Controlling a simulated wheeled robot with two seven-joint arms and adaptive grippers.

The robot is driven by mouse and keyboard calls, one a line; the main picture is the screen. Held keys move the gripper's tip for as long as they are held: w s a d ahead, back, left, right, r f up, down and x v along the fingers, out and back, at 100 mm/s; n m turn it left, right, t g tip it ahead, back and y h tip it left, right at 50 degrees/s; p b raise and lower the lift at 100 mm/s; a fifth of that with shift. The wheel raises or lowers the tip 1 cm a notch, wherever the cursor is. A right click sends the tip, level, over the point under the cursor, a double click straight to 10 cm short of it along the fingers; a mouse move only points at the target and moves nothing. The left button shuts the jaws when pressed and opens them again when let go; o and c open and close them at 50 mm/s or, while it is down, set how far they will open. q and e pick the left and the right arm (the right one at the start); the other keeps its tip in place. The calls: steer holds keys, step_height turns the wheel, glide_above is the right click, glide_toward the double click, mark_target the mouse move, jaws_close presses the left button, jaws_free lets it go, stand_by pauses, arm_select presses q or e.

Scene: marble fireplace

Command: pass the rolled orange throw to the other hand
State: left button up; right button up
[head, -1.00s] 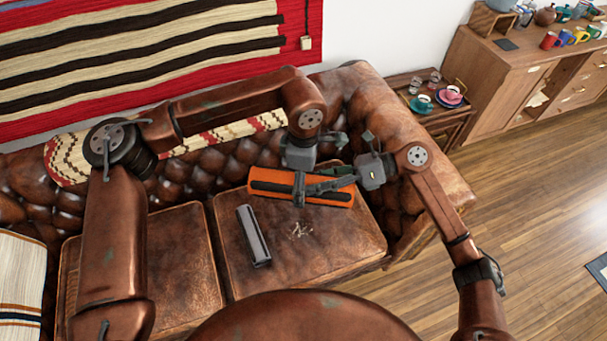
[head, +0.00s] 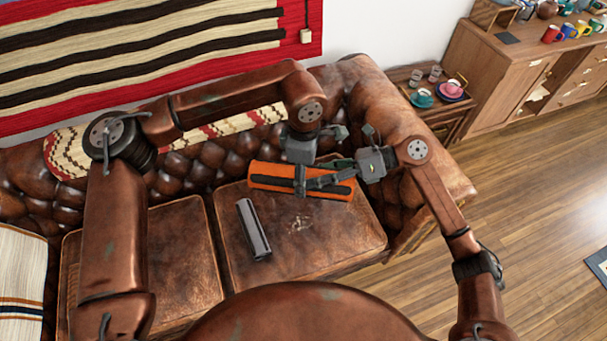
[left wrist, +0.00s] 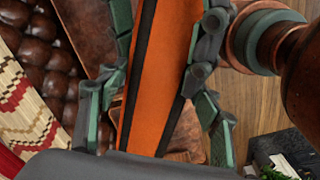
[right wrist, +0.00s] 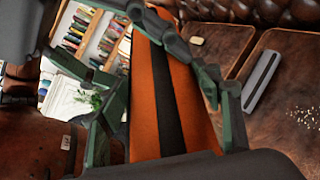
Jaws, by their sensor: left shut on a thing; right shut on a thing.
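The rolled orange throw (head: 270,181) with dark stripes is held above the right seat cushion of the leather sofa, lying roughly level across the head view. My left gripper (head: 301,176) comes down on it from above and is shut around its middle. My right gripper (head: 328,176) reaches it from the right and is shut on its right part. The throw runs between the fingers in the left wrist view (left wrist: 157,75) and in the right wrist view (right wrist: 165,95). The two grippers are close together, and parts of the throw are hidden behind their fingers.
A grey oblong object (head: 253,230) and small pale crumbs (head: 299,223) lie on the sofa's seat cushion (head: 330,240). A side table (head: 447,112) with cups and glasses stands beyond the sofa's right arm. A wooden sideboard (head: 510,75) stands farther right. Wood floor is open at right.

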steer(key=o, duration=1.4)
